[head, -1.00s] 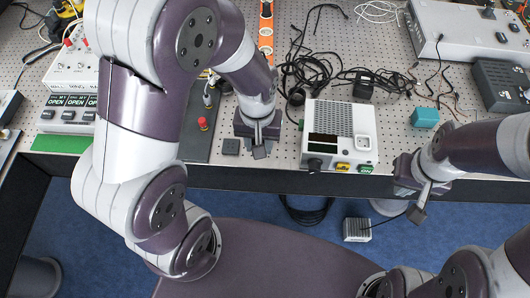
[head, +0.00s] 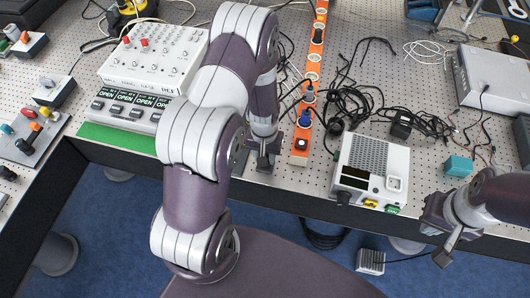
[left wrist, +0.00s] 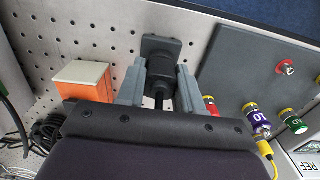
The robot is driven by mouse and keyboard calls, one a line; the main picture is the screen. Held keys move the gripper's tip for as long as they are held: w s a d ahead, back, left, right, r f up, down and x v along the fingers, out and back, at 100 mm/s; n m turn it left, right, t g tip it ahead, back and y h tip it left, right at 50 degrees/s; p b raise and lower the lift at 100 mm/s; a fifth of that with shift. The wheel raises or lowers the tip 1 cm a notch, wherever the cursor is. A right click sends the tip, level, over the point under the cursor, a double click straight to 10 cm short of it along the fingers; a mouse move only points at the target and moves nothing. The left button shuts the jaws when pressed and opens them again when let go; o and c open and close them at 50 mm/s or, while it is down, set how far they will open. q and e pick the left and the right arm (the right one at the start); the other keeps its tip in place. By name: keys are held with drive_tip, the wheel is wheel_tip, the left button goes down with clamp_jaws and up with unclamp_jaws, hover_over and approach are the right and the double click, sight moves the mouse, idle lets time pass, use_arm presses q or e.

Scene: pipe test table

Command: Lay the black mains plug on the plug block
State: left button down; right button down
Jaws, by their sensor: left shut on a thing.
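My left gripper (head: 264,162) is low over the pegboard table near its front edge. In the left wrist view its two grey fingers (left wrist: 160,88) are shut on the black mains plug (left wrist: 160,74). A dark cord end runs back between the fingers. The black, squarish plug block (left wrist: 164,47) shows just beyond the fingertips, on the perforated top. Plug and block overlap there, so I cannot tell whether they touch. In the head view my left arm hides both. My right gripper (head: 446,248) hangs before the table's front edge; its finger gap is unclear.
An orange socket strip (head: 301,140) lies just right of my left gripper. A white box (head: 371,168) stands farther right, with tangled black cables behind it. A dark grey panel (left wrist: 250,75) with a red button is beside the plug block. A teal block (head: 458,166) sits at right.

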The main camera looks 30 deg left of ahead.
use_arm(q)
drive_tip(key=shift+d+f, duration=0.1)
drive_tip(key=shift+d, duration=0.05)
drive_tip(key=c, duration=0.7)
unclamp_jaws()
drive_tip(key=shift+s, duration=0.1)
drive_tip(key=shift+c, duration=0.2)
drive_tip(key=shift+r, duration=0.3)
wheel_tip(320, 180, up, 11)
drive_tip(key=b, duration=0.3)
drive_tip(key=s+d+r+m+t+b, duration=0.1)
drive_tip(key=s+d+m+b, duration=0.1)
drive_tip(key=s+d, duration=0.3)
drive_tip(key=s+b, duration=0.1)
drive_tip(key=s, duration=0.3)
drive_tip(key=shift+d+r+m, duration=0.15)
drive_tip(key=shift+r+m, duration=0.2)
drive_tip(key=shift+m, duration=0.05)
